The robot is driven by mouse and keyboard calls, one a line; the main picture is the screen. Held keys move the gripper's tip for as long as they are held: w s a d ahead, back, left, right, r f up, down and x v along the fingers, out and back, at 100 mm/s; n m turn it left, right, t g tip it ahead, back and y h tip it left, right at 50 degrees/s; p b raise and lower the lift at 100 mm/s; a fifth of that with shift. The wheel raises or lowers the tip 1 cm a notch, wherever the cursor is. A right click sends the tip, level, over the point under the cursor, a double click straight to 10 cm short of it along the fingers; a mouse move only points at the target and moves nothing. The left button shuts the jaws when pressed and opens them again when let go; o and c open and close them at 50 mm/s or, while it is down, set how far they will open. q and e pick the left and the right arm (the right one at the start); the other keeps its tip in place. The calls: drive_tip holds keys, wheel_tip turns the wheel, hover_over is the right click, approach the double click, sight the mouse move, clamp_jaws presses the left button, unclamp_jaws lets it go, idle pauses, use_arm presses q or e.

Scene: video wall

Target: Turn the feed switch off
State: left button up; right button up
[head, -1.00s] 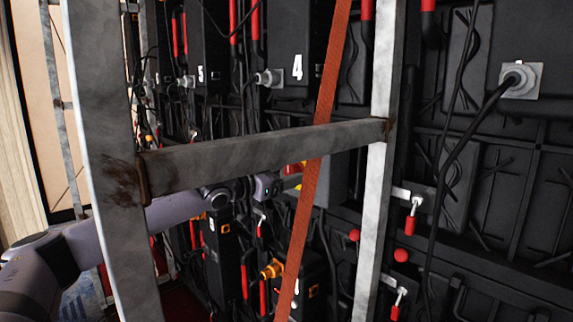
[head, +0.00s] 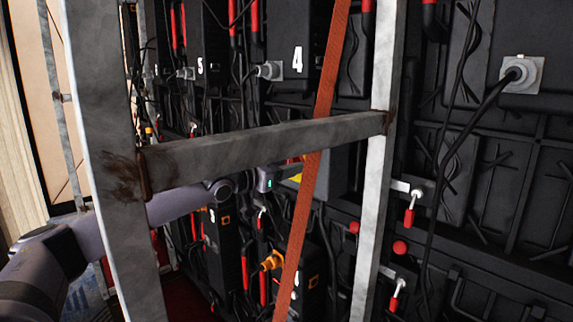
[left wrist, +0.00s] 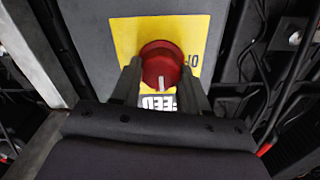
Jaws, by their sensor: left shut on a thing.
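The feed switch is a round red knob (left wrist: 161,62) with a white mark, on a yellow plate (left wrist: 122,38) lettered FEED. In the left wrist view the mark points down toward the lettering; two small characters show on the plate's right. My left gripper (left wrist: 161,72) is shut on the knob, one finger on each side. In the head view the left gripper (head: 283,172) reaches behind the steel frame, and a yellow bit of the plate (head: 297,178) shows beside the orange strap. The knob is hardly visible there. My right gripper is not in view.
A rusty steel frame with a crossbar (head: 260,150) stands in front of my left arm. An orange strap (head: 318,140) slants down past the switch. Black panels with cables (head: 465,120) and red-handled levers (head: 409,217) fill the right side.

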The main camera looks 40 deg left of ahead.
use_arm(q)
drive_tip(key=n+p, duration=0.2)
drive_tip(key=n, duration=0.1)
drive_tip(key=shift+a+r+n, duration=0.1)
drive_tip(key=shift+r+n, duration=0.05)
drive_tip(key=shift+n, duration=0.15)
drive_tip(key=n+p, duration=0.1)
drive_tip(key=n, duration=0.1)
drive_tip(key=shift+n+p, duration=0.3)
drive_tip(key=shift+p, duration=0.1)
drive_tip(key=n+p, duration=0.1)
drive_tip(key=n, duration=0.4)
drive_tip(key=shift+a+n, duration=0.15)
drive_tip(key=shift+n, duration=0.15)
drive_tip(key=n, duration=0.1)
drive_tip(key=n+p, duration=0.1)
drive_tip(key=n, duration=0.3)
drive_tip(key=shift+f, duration=0.25)
drive_tip(key=shift+n, duration=0.4)
drive_tip(key=o, duration=1.1)
drive_tip(key=shift+a, duration=0.1)
drive_tip(key=shift+c, duration=0.2)
